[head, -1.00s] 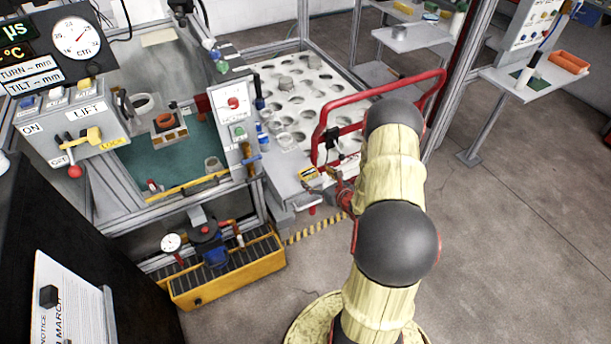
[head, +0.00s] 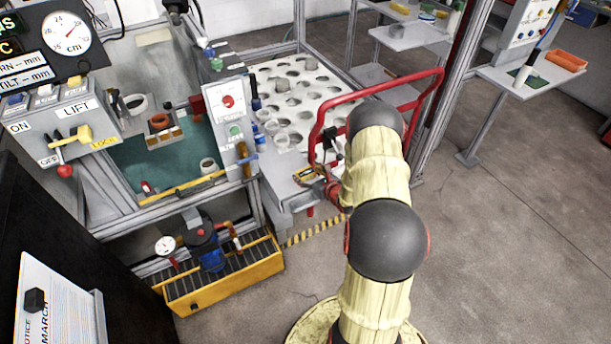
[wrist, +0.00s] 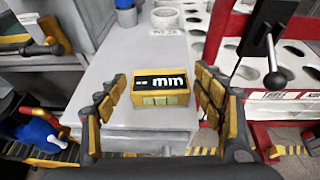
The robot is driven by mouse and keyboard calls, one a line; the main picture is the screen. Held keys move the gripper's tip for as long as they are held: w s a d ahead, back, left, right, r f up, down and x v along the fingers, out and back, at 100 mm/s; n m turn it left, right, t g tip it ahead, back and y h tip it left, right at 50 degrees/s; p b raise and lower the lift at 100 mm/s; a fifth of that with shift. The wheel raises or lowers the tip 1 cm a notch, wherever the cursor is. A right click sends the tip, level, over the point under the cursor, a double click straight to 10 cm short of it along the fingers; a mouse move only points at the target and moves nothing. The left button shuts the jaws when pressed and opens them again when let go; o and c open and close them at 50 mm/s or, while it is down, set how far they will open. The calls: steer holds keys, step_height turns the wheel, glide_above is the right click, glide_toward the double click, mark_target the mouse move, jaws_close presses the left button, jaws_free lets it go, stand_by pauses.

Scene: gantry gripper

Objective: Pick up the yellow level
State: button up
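The yellow level (wrist: 160,97) is a small yellow box with a dark display reading "-- mm" and pale green buttons below it. It lies on a grey ledge in the wrist view. In the head view the level (head: 305,173) is small, at the ledge's front corner, close to my gripper (head: 318,184). In the wrist view my gripper (wrist: 161,95) is open, with one ridged yellow-and-black finger on each side of the level. Gaps show between the fingers and the level, and nothing is held.
A red tubular rail (head: 378,92) rises beside my arm. A white perforated table (head: 310,88) stands behind the ledge (wrist: 120,65). Open floor lies right.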

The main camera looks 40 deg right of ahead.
steer(key=c, duration=1)
